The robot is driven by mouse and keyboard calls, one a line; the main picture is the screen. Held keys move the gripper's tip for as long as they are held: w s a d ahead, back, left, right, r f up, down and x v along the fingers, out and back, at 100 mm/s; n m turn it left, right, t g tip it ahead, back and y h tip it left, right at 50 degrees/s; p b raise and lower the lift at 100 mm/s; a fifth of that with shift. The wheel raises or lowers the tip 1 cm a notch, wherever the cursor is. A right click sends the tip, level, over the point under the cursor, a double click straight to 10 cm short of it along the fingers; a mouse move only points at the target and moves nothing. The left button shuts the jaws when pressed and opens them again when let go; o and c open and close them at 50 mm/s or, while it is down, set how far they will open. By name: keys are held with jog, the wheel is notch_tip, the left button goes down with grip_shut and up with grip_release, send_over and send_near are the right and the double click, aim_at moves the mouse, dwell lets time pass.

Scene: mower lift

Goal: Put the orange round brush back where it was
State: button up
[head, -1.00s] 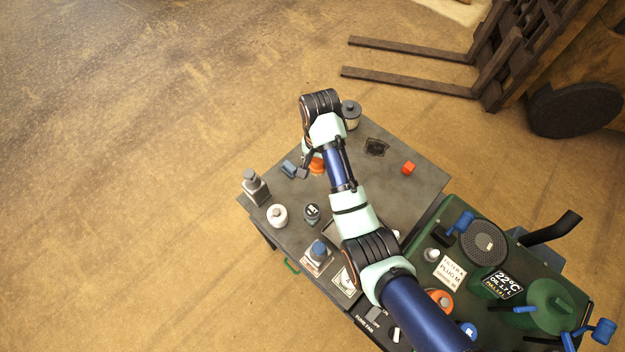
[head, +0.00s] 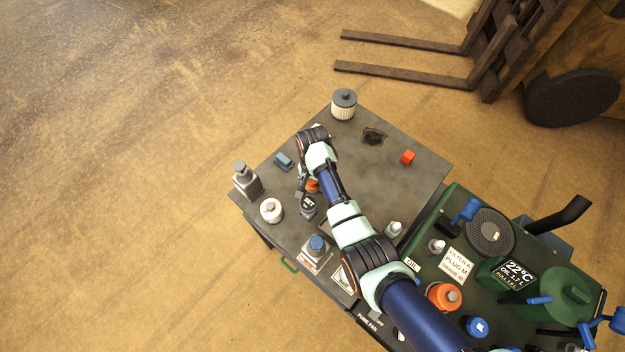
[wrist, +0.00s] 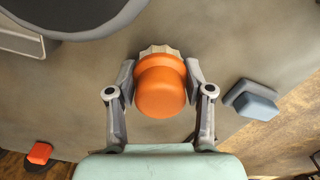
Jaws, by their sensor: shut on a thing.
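The orange round brush is between the fingers of my gripper (wrist: 160,92) in the wrist view. Its orange body (wrist: 160,85) is gripped at the sides, and pale bristles (wrist: 158,50) show at its far end. In the head view, my gripper (head: 304,187) is over the left part of the grey tabletop (head: 405,190). The brush shows there as an orange patch (head: 313,185), partly hidden by my arm, just behind a dark-labelled jar (head: 308,206). I cannot tell how high it is above the top.
A blue-grey block (head: 283,161), a grey bottle (head: 246,178) and a white round container (head: 271,210) stand to the left. A blue-capped bottle (head: 316,246) is in front. A ribbed canister (head: 343,104), dark patch (head: 374,137) and red block (head: 408,157) are farther back, with bare tabletop around them.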

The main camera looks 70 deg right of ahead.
jog(key=shift+r, duration=0.1)
jog(key=shift+f, duration=0.2)
jog(key=o, duration=1.1)
notch_tip(320, 180, up, 12)
jog(key=p, duration=0.3)
jog(key=shift+r, duration=0.25)
jog(key=shift+w, duration=0.1)
